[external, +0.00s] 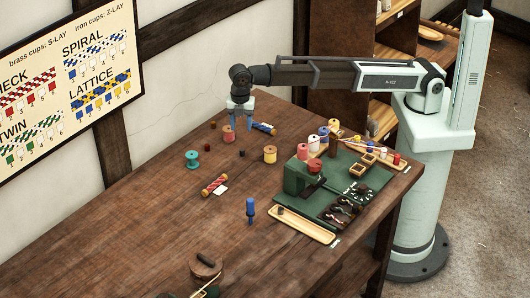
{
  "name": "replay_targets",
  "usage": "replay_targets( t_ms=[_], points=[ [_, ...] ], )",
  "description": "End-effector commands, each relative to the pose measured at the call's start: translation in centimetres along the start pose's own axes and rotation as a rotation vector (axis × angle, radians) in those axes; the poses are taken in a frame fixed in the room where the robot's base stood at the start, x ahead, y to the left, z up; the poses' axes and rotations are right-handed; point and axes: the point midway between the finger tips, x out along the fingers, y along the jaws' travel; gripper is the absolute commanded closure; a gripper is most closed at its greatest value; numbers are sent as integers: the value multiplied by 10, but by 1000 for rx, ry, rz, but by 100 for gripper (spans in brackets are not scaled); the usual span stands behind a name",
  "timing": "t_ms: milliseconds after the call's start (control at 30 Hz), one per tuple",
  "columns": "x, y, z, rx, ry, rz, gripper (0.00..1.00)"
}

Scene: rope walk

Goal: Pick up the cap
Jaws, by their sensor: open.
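I cannot tell for sure which thing is the cap. Small dark pieces that could be it lie on the wooden table: a dark red one (213,125), a brown-red one (207,147) and a near-black one (242,153). My gripper (241,128) points down over the far part of the table with its blue fingers apart and nothing visible between them. It is close to a salmon spool (228,134) and a blue-and-yellow piece (265,128); contact cannot be told.
A teal spool (192,159), a yellow spool (270,154), a striped red roll (214,185) and a blue peg (250,209) stand or lie around. A green board (325,203) with a press and a wooden tray (303,226) fill the right. The front left table is mostly clear.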

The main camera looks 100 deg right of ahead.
Motion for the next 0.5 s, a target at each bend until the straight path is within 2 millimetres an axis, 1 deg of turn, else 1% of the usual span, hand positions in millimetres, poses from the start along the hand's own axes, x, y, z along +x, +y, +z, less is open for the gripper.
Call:
replay_targets(
  t_ms=[33,200,333,500],
  points=[
    [10,-1,0,0,-1,-2,50],
    [37,-1,0,2,0,-1,50],
    [50,0,0,2,0,0,50],
    [57,0,0,3,0,1,50]
  ],
)
